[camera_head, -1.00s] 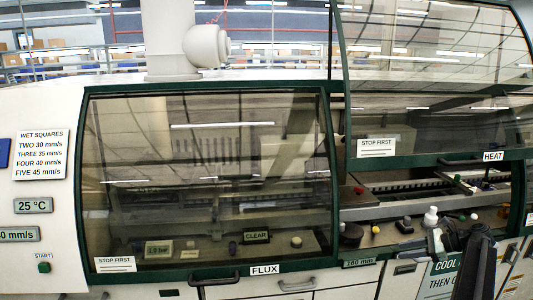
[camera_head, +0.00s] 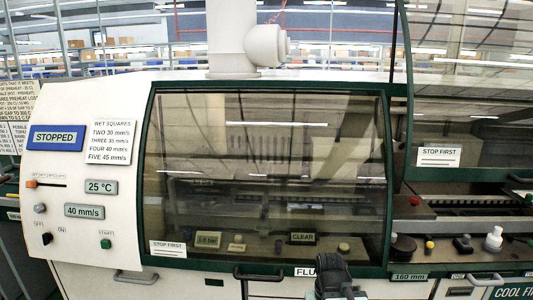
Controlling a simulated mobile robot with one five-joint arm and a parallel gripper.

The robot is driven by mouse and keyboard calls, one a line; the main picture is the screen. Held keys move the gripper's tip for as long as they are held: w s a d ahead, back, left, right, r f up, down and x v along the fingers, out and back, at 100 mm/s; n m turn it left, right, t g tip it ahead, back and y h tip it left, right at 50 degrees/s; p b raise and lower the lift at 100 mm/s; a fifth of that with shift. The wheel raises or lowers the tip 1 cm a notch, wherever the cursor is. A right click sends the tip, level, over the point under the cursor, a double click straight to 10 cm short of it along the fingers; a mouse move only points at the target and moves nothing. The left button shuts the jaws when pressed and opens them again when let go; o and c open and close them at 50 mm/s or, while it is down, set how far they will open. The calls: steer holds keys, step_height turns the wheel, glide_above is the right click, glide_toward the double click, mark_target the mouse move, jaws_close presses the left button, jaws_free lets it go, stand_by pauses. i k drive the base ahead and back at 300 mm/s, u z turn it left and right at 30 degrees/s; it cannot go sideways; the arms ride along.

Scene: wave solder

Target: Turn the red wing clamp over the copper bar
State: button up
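A small red piece (camera_head: 414,201) shows behind the rail at the right, in the open section of the machine. It is too small to tell whether it is the wing clamp. I cannot make out a copper bar. My gripper (camera_head: 340,293) is at the bottom edge, in front of the machine below the closed flux window. It is dark, partly cut off by the frame, and its fingers cannot be made out. I see nothing held in it.
The flux window (camera_head: 265,165) is closed; the hood (camera_head: 470,90) at right is raised. The control panel (camera_head: 56,138) at left reads STOPPED. Handles (camera_head: 259,275) stick out in front.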

mark_target(414, 201)
steer(key=u, duration=2.75)
steer(key=k, duration=2.85)
steer(key=z, duration=1.65)
steer(key=i, duration=0.9)
steer(key=u, duration=0.05)
